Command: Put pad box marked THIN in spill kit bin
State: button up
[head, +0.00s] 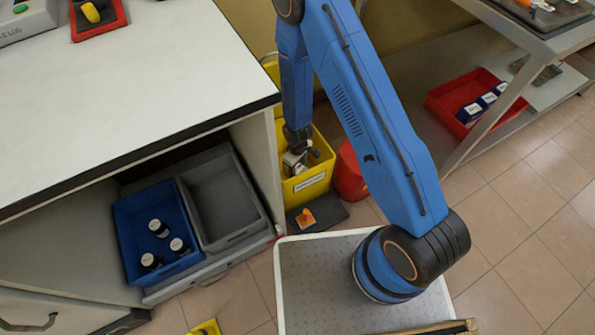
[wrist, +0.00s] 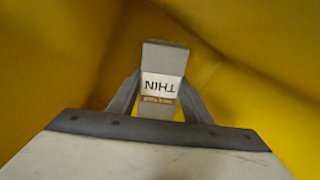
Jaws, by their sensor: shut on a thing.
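The pad box marked THIN (wrist: 163,58) is a small grey box with a white label, which reads upside down in the wrist view. My gripper (wrist: 160,88) is shut on it, one finger on each side. Yellow walls of the spill kit bin (wrist: 245,75) surround the box and fingers. In the head view, the yellow bin (head: 308,186) stands on the floor beside the bench, with my gripper (head: 296,163) reaching down into its opening. The box cannot be made out in the head view. Whether it touches the bin's bottom is unclear.
A white-topped bench (head: 150,75) stands left of the bin, with a blue crate of bottles (head: 133,226) and an empty grey crate (head: 226,200) below. A red container (head: 347,175) is right of the bin. A red tray (head: 440,102) sits on a low shelf.

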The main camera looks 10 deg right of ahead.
jog(key=shift+f, duration=1.1)
jog(key=o, duration=1.3)
jog(key=shift+f, duration=0.1)
jog(key=shift+c, duration=0.2)
